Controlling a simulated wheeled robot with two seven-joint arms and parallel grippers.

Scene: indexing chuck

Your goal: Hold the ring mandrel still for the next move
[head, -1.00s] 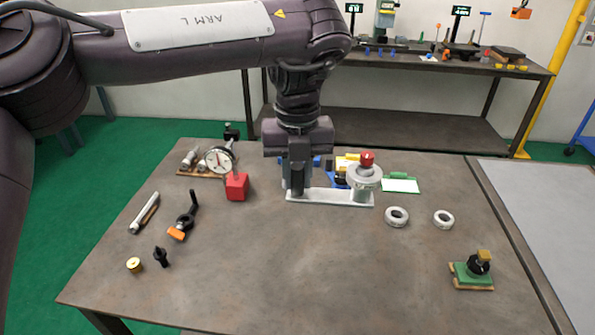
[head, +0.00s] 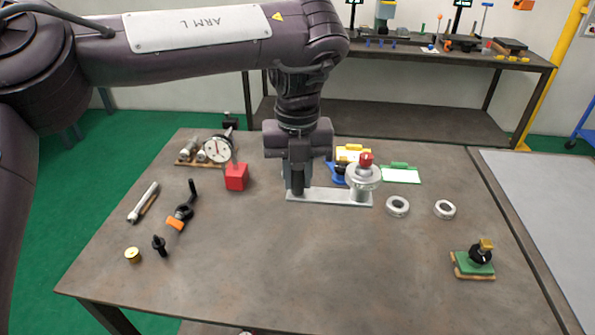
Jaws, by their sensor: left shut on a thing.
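The ring mandrel appears to be the fixture in the middle of the table in the head view: a pale grey base plate (head: 335,197) with a round metal flange and post (head: 362,180) at its right end, topped by a red knob (head: 366,160). My left gripper (head: 298,188) points down at the plate's left end, shut on the fixture there. Its fingers hide the part between them. Two loose metal rings, one nearer (head: 398,206) and one farther right (head: 445,209), lie flat to the right of the plate. My right gripper is out of view.
A dial gauge (head: 217,149) stands behind a red block (head: 236,177) on the left. A black clamp-like tool (head: 186,208), a steel bar (head: 144,201) and a brass cap (head: 133,255) lie front left. A green-based fixture (head: 473,263) stands front right. The front middle is clear.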

